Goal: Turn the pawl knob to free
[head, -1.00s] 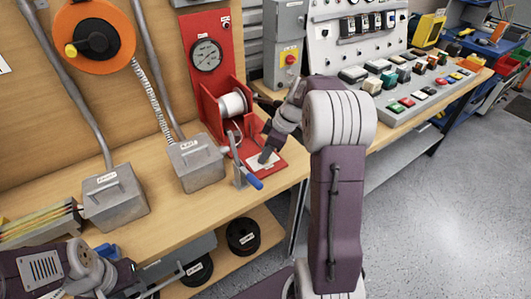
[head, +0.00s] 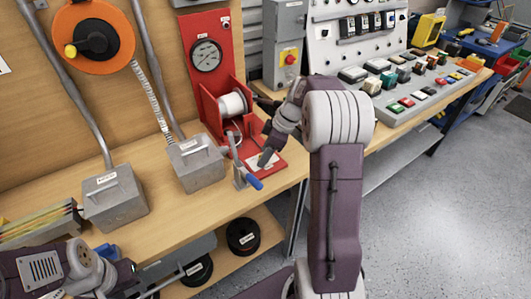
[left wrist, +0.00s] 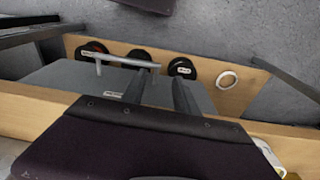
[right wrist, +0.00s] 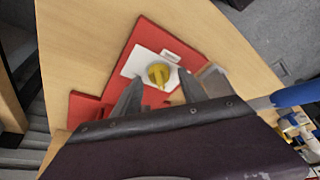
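The yellow pawl knob (right wrist: 158,74) sits on a white plate (right wrist: 136,62) on the red base (right wrist: 148,34) of the winch, with a small label beside it. Its pointer faces towards my gripper in the right wrist view. My right gripper (right wrist: 160,92) is open, its fingertips short of the knob and to either side of it in that view. In the head view my right gripper (head: 265,158) is over the red base and hides the knob. My left gripper (left wrist: 158,92) is open and empty, away from the winch at the lower left of the head view.
The winch has a white spool (head: 233,103), a gauge (head: 206,54) and a crank with a blue handle (head: 254,182) close to my right gripper. Two grey boxes (head: 114,199) (head: 197,168) stand to the left. A control console (head: 410,85) stands at the right.

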